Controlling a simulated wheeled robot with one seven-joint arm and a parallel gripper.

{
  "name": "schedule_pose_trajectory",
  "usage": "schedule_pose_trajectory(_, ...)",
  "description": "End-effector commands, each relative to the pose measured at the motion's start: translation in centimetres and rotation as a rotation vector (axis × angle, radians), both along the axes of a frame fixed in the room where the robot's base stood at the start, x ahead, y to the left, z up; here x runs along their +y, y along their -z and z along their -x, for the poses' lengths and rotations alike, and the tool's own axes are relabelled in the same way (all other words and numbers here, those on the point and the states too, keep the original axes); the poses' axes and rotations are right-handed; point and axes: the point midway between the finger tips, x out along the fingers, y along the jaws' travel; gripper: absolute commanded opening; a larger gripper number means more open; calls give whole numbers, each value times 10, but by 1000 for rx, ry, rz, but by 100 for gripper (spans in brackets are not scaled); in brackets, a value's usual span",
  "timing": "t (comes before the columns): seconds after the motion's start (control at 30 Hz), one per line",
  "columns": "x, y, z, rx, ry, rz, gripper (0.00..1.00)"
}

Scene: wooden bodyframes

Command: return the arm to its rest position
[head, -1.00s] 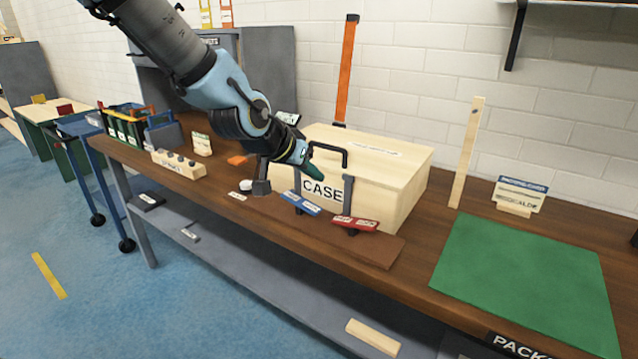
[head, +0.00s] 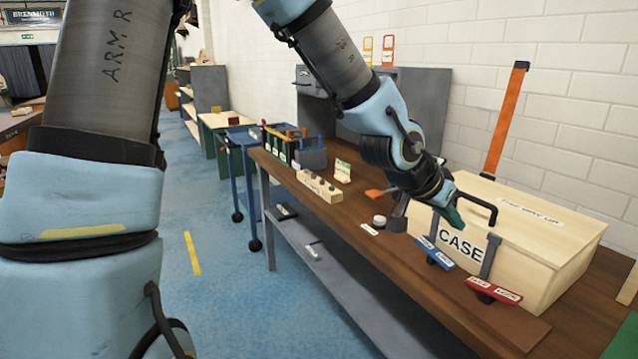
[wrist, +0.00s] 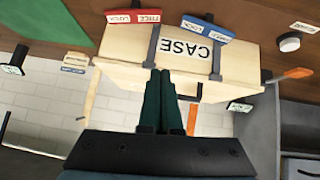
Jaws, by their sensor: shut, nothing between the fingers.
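My arm (head: 345,65) reaches in from the top of the head view over the workbench. The wooden case (head: 535,222) is closed, with a black handle and a CASE label. A blue tag (head: 434,252) and a red tag (head: 493,290) are at its front latches. I cannot tell whether the gripper touches the case.
The brown workbench (head: 350,222) holds a wooden block with knobs (head: 320,186), a white round piece (head: 379,221) and an orange piece (head: 380,192). A caddy (head: 308,153) stands farther back. The blue floor (head: 225,290) is open at left.

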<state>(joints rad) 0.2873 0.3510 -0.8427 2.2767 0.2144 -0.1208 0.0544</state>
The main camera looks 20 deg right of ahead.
Motion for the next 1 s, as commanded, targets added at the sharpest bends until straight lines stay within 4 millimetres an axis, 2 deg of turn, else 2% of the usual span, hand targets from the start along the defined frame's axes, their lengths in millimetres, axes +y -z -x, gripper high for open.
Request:
schedule_pose_trajectory(0.07, 4, 2, -4, 0, -11, -9, 0)
schedule_pose_trajectory(0.17, 25, 10, -22, 2, -63, -51, 0)
schedule_pose_trajectory(0.27, 68, 25, -53, 16, -169, -133, 0)
schedule_pose_trajectory(0.37, 131, 39, -86, 45, -318, -232, 0)
schedule_pose_trajectory(0.4, 158, 43, -97, 63, -380, -271, 0)
schedule_pose_trajectory(0.47, 200, 48, -110, 96, -480, -324, 0)
schedule_pose_trajectory(0.53, 251, 53, -118, 141, -600, -381, 0)
schedule_pose_trajectory(0.6, 300, 55, -119, 197, -722, -429, 0)
schedule_pose_trajectory(0.7, 362, 56, -111, 283, -884, -476, 0)
schedule_pose_trajectory(0.8, 406, 56, -97, 367, -1011, -500, 0)
schedule_pose_trajectory(0.9, 432, 56, -84, 427, -1096, -509, 0)
schedule_pose_trajectory(1.0, 443, 56, -77, 459, -1134, -512, 0)
